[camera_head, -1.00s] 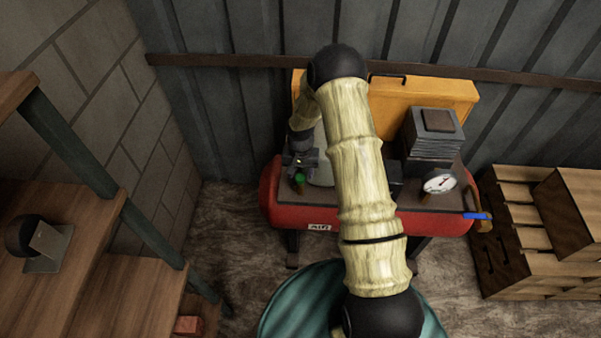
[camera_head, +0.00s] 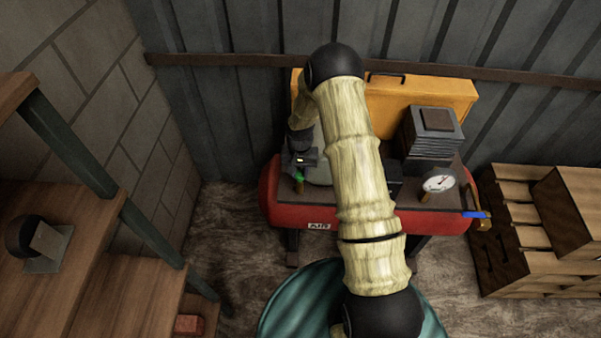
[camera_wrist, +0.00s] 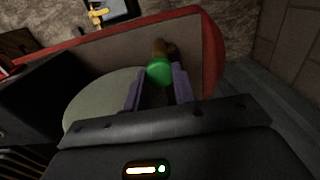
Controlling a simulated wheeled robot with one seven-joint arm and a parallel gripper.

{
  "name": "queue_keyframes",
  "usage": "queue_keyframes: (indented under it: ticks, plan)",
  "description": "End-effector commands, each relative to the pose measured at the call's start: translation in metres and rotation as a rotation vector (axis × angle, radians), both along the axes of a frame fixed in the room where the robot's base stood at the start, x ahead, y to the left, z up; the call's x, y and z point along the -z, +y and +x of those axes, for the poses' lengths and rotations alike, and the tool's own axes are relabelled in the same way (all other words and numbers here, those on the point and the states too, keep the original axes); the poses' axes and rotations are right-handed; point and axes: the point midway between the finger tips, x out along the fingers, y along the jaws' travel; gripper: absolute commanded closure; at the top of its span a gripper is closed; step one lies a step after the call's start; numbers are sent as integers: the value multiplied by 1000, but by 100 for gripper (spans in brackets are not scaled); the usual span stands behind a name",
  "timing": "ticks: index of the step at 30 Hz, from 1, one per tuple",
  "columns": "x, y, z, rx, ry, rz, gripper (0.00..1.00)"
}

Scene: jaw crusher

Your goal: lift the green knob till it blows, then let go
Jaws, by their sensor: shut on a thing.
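The green knob (camera_head: 299,177) sits on a short brass stem at the left end of the red air compressor (camera_head: 330,217). In the wrist view the knob (camera_wrist: 159,72) lies between the tips of my two fingers. My gripper (camera_wrist: 158,85) is shut on it. In the head view my gripper (camera_head: 300,168) is just above and behind the knob and partly hides it. A white dial gauge (camera_head: 438,182) with a dark needle stands on the right of the compressor.
A finned block (camera_head: 433,137) and a yellow panel (camera_head: 425,100) rise from the compressor. A blue-handled valve (camera_head: 474,214) is at its right end. Wooden crates (camera_head: 525,262) stand right, wooden shelves (camera_head: 90,265) left. A teal round object (camera_head: 295,300) is in front.

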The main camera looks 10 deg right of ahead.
Motion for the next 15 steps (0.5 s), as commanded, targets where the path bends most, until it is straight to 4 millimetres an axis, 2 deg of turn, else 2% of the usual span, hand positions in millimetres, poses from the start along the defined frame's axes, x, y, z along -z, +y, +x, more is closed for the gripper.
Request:
queue_keyframes:
  ticks: [6,7,10,15]
  plan:
    - [-1,0,0,-1,-1,0,100]
    - [-1,0,0,-1,-1,0,72]
    - [-1,0,0,-1,-1,0,52]
    - [-1,0,0,0,-1,0,51]
